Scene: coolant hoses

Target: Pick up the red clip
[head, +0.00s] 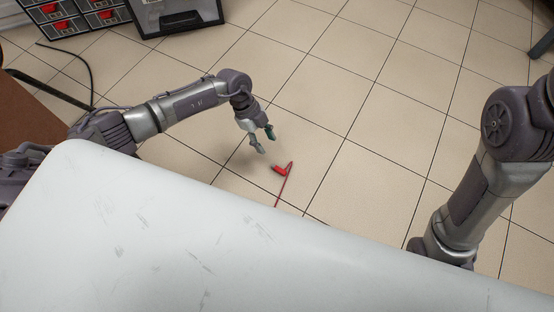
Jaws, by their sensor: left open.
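A small red clip (281,169) lies on the tiled floor near the middle of the head view. A thin red line runs from it down toward the white surface. My left gripper (265,142) is open and empty, above and slightly left of the clip, apart from it. Its fingertips point down toward the floor. My right arm comes in at the right, but its gripper is hidden behind the white surface's edge.
A large white surface (150,240) fills the foreground and hides the floor below it. Grey drawers with red parts (65,15) and a dark-framed box (172,14) stand at the back left. A black cable (88,70) lies at the left. Floor around the clip is clear.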

